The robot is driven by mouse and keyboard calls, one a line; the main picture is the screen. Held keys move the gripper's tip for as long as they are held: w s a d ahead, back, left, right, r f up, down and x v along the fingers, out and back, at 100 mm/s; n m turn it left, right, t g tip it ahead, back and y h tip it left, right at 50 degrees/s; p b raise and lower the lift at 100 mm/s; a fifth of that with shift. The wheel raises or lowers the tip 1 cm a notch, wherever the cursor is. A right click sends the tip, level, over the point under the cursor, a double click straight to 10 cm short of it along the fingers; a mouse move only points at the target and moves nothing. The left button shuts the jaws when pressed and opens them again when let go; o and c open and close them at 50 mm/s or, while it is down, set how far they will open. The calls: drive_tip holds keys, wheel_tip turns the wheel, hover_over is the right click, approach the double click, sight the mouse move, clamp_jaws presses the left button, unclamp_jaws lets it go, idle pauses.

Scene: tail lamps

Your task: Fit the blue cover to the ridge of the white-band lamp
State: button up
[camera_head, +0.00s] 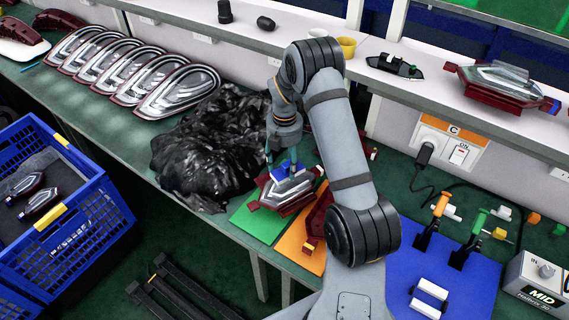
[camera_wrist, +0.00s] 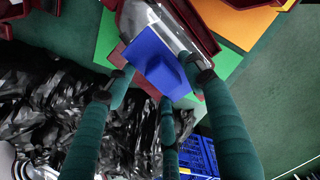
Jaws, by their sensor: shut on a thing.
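The blue cover (camera_head: 292,170) is between the teal fingers of my gripper (camera_head: 284,158), which is shut on it. In the wrist view the cover (camera_wrist: 150,58) is a flat blue piece with a raised block, between the fingertips of my gripper (camera_wrist: 163,78). A dark red lamp with a clear, whitish band (camera_head: 278,193) lies on the green mat (camera_head: 258,224), right below the cover. In the wrist view the lamp (camera_wrist: 185,38) is partly hidden behind the cover. I cannot tell whether the cover touches the ridge.
Black crumpled plastic (camera_head: 215,145) lies left of the lamp. An orange mat (camera_head: 297,243) with a red part (camera_head: 318,216) is on the right, then a blue mat (camera_head: 450,270) with clamps. Another lamp (camera_head: 502,82) stands on the shelf. A blue crate (camera_head: 85,235) is at lower left.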

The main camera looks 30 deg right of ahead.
drive_tip(key=shift+f, duration=0.15)
idle(0.5)
drive_tip(key=shift+f+b, duration=1.1)
drive_tip(key=shift+f, duration=0.2)
drive_tip(key=o, duration=1.3)
drive_tip(key=shift+c, duration=0.2)
drive_tip(key=shift+r, duration=0.1)
wheel_tip(320, 180, up, 12)
